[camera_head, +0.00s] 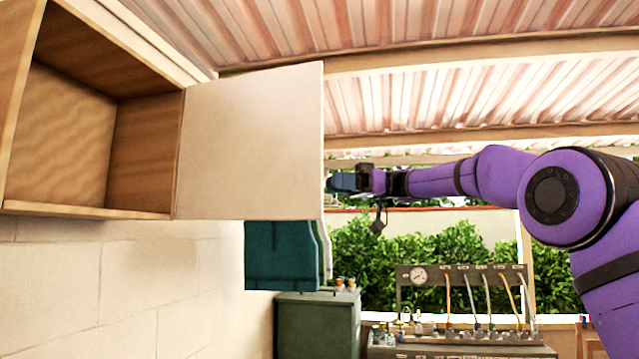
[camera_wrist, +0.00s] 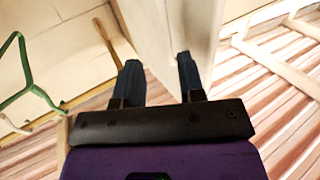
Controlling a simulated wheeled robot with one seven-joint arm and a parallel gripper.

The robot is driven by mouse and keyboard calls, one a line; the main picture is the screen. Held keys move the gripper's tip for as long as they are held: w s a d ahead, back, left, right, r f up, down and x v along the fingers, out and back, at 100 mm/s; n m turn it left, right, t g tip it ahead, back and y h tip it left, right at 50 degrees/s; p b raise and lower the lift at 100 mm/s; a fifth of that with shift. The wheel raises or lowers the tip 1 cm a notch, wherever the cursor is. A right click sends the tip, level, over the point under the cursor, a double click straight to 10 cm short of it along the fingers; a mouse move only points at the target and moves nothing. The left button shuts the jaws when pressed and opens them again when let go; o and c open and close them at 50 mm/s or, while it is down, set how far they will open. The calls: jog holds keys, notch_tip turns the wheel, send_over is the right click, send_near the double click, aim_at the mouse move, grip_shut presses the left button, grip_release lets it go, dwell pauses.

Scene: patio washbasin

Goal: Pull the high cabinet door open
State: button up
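The high cabinet (camera_head: 65,130) is on the wall at the left of the head view, its empty wooden inside showing. Its pale door (camera_head: 250,145) is swung wide open, standing out from the cabinet's right side. My gripper (camera_head: 343,182) is at the door's outer edge, at about the lower part of its height. In the wrist view the door (camera_wrist: 160,25) lies just beyond and between the two blue fingers of my gripper (camera_wrist: 158,58). The fingers are spread apart. Whether either finger touches the door cannot be told. No handle shows.
A dark green cabinet (camera_head: 318,322) stands below, beside a gauge panel with several hoses (camera_head: 460,280). A teal item (camera_head: 283,255) hangs under the door. A pale block wall (camera_head: 110,290) runs below the cabinet. The ribbed roof (camera_head: 400,30) is overhead.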

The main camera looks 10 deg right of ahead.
jog(key=shift+w+d, duration=0.2)
jog(key=shift+d, duration=0.95)
jog(key=shift+w+d, duration=0.15)
jog(key=shift+d, duration=0.95)
jog(key=s+a+f+m+t+h, duration=0.2)
jog(key=s+f+m+t+h, duration=0.2)
jog(key=s+f+m+h, duration=0.55)
jog(key=s+d+f+m+t+h, duration=0.2)
jog(key=s+d+f+m+h, duration=0.2)
jog(key=s+d+f, duration=0.3)
jog(key=s+d+f+m+t+h, duration=0.2)
jog(key=s+d+f+m+h, duration=0.2)
jog(key=s+f, duration=1.2)
jog(key=s+d+m, duration=0.2)
jog(key=s+d, duration=0.2)
jog(key=s, duration=0.3)
jog(key=shift+d+f, duration=0.15)
jog(key=shift+f, duration=0.1)
jog(key=shift+s, duration=0.1)
